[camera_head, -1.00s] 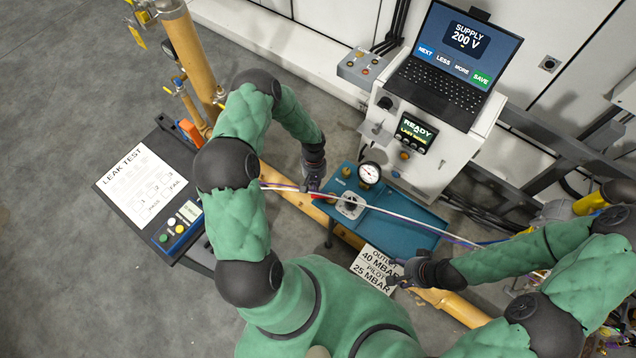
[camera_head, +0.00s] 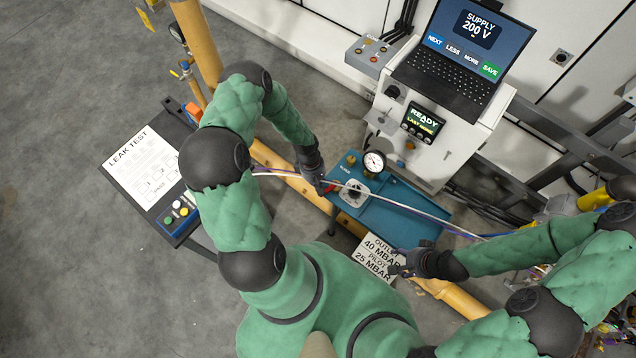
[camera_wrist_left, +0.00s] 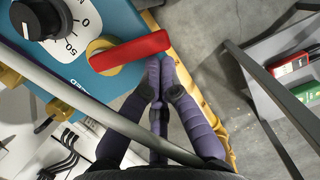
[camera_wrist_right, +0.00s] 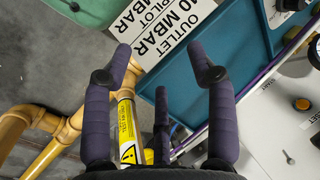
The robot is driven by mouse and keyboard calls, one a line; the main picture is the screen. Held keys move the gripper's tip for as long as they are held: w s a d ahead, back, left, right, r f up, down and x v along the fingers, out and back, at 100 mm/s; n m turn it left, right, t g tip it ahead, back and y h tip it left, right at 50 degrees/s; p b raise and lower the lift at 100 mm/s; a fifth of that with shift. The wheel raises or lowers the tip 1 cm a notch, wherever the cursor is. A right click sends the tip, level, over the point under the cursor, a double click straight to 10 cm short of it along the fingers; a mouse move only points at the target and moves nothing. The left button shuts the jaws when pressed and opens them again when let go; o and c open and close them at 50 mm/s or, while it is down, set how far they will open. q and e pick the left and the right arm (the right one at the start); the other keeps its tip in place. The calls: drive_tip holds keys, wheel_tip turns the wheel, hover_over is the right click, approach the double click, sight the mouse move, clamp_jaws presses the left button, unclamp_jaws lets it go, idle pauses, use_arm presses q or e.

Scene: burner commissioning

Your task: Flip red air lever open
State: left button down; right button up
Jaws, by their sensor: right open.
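The red air lever (camera_wrist_left: 130,52) sits on a brass fitting (camera_wrist_left: 100,57) at the edge of the teal panel (camera_wrist_left: 95,20). It shows small in the head view (camera_head: 330,188), left of the black dial. My left gripper (camera_wrist_left: 159,62) has its fingertips together just beside the lever's free end; in the left wrist view I cannot tell whether they touch it. It also shows in the head view (camera_head: 320,186), partly hiding the lever. My right gripper (camera_wrist_right: 161,55) is open and empty, near the outlet pressure sign (camera_wrist_right: 160,25).
A black dial (camera_wrist_left: 40,18) is close to the lever. A grey hose (camera_wrist_left: 70,95) crosses near my left fingers. A pressure gauge (camera_head: 374,162) stands on the teal panel. The leak test board (camera_head: 150,172) lies to the left and the laptop (camera_head: 450,70) stands at the back.

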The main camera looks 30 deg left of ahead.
use_arm(q)
drive_tip(key=shift+w, duration=0.1)
drive_tip(key=shift+w+d+b, duration=0.3)
drive_tip(key=shift+w+d, duration=0.15)
drive_tip(key=shift+w, duration=0.1)
use_arm(e)
drive_tip(key=shift+f, duration=0.3)
use_arm(q)
drive_tip(key=shift+w+a, duration=0.1)
drive_tip(key=shift+a, duration=0.2)
drive_tip(key=w+a+r+p, duration=0.1)
drive_tip(key=a+r+p, duration=0.2)
drive_tip(key=r, duration=0.6)
drive_tip(key=a, duration=0.2)
drive_tip(key=shift+w+a+r, duration=0.15)
drive_tip(key=shift+a+r, duration=0.2)
use_arm(e)
drive_tip(key=a+r, duration=0.2)
drive_tip(key=r, duration=0.1)
drive_tip(key=shift+w+r, duration=0.15)
drive_tip(key=shift+r, duration=0.1)
